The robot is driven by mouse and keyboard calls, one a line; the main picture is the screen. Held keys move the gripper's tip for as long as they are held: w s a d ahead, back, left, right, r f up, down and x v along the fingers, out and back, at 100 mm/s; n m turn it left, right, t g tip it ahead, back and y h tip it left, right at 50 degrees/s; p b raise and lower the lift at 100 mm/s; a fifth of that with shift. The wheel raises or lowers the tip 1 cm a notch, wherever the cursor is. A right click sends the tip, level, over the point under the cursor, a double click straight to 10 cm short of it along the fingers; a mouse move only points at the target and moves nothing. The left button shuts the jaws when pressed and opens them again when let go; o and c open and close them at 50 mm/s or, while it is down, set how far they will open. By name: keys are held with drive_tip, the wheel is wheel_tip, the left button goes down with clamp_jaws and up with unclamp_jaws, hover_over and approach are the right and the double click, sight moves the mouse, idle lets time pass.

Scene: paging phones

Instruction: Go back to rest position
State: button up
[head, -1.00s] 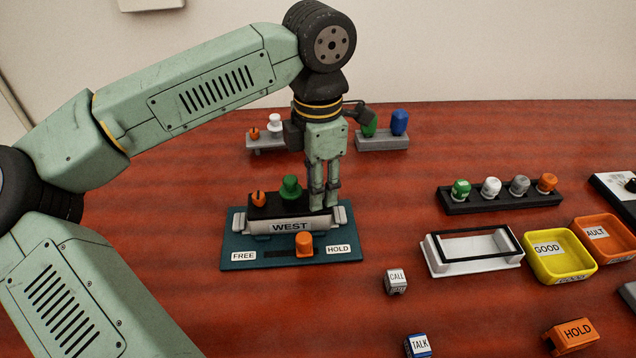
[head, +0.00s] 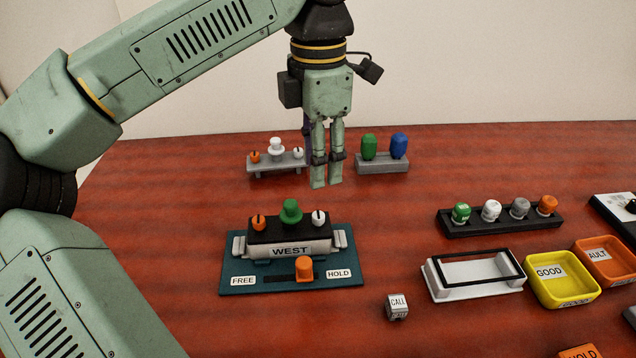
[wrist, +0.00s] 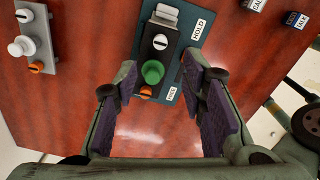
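My gripper (head: 327,172) hangs fingers-down in the air, behind and above the WEST unit in the head view. In the wrist view its two fingers (wrist: 160,85) stand well apart with nothing between them, so it is open and empty. The WEST unit (head: 290,251) sits on a teal base (head: 345,280) and carries an orange knob (head: 258,222), a green knob (head: 291,210) and a white knob (head: 318,218). The orange slider (head: 304,268) is towards the HOLD end of its track. The gripper is clear of all of these.
Behind are a grey stand (head: 277,164) with small knobs and a grey block (head: 383,164) with green and blue pegs. A black rack (head: 500,220), white frame (head: 474,283), yellow GOOD tray (head: 563,294), orange tray (head: 632,278) and CALL cube (head: 397,306) lie right.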

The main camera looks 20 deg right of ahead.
drive_tip(key=shift+r, duration=0.9)
